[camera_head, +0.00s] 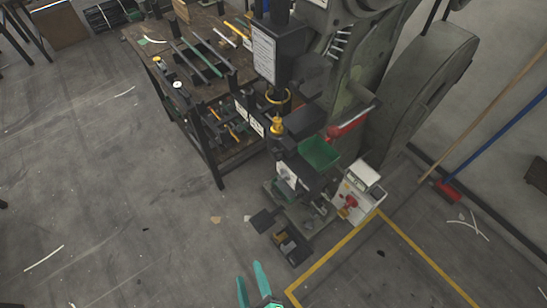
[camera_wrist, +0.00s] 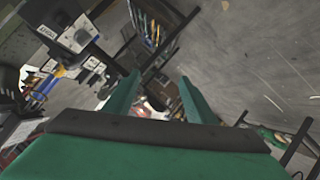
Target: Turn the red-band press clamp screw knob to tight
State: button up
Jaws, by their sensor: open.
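A large grey-green press (camera_head: 352,70) stands at the upper right in the head view. A red part (camera_head: 348,122) juts from its side, and a yellow ring and brass-coloured fitting (camera_head: 277,124) sit on its front. I cannot clearly make out a red band or which small part is the clamp screw knob. My gripper (camera_head: 250,270) is at the bottom edge of the head view, in front of the press and well apart from it. In the wrist view its two green fingers (camera_wrist: 158,85) are spread, with nothing between them.
A dark workbench (camera_head: 215,110) with tools stands left of the press. A green bin (camera_head: 319,153) is at the press front, beside a white box (camera_head: 357,195) with a red knob. Yellow floor tape (camera_head: 335,250) runs below.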

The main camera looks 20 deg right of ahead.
jog(key=w+d+f+n+g+h, duration=0.2)
jog(key=w+f+n, duration=0.5)
jog(key=n+g+h, duration=0.5)
jog(key=n+h, duration=0.4)
jog(key=h, duration=0.6)
send_near(273, 156)
jog(key=x, duration=0.8)
jog(key=shift+d, duration=0.35)
jog(key=shift+r, duration=0.1)
jog(key=c, duration=1)
jog(key=shift+c, duration=0.2)
